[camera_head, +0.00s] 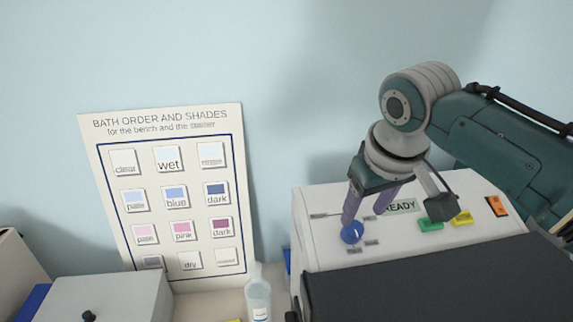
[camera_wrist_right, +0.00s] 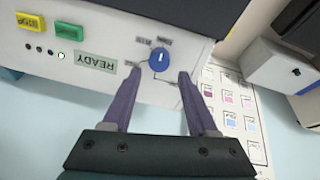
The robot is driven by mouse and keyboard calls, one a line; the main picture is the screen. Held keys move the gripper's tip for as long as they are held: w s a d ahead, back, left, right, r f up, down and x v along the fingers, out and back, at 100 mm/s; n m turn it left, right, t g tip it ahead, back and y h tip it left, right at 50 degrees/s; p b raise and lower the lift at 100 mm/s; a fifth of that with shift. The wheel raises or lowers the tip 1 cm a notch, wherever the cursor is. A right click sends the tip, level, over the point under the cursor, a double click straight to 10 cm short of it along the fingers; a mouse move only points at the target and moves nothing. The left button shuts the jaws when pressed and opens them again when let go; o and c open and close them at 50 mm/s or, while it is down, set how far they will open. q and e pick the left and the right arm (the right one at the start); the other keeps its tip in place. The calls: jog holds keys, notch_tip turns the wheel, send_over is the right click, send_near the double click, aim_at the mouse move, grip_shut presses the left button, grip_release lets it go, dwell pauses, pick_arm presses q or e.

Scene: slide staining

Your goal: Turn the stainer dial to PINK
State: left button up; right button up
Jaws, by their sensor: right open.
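The stainer (camera_head: 318,262) is a white box with a dark front part, at the right in the head view. Its blue dial (camera_head: 351,233) has a white pointer mark and small labels around it, too small to read. In the right wrist view the dial (camera_wrist_right: 159,60) lies just beyond and between the fingertips. My right gripper (camera_wrist_right: 155,78) is open, with its purple fingers on either side of the dial, apart from it as far as I can tell. In the head view my right gripper (camera_head: 366,222) partly covers the dial's surroundings. My left gripper is not in view.
A READY label (camera_wrist_right: 96,62), a green button (camera_wrist_right: 69,30) and a yellow button (camera_wrist_right: 30,21) are on the stainer panel. An orange switch (camera_head: 496,206) is at its right. A shade chart (camera_head: 240,190) leans on the wall, with a bottle (camera_head: 258,297) before it.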

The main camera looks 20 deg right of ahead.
jog(key=shift+v, duration=1.25)
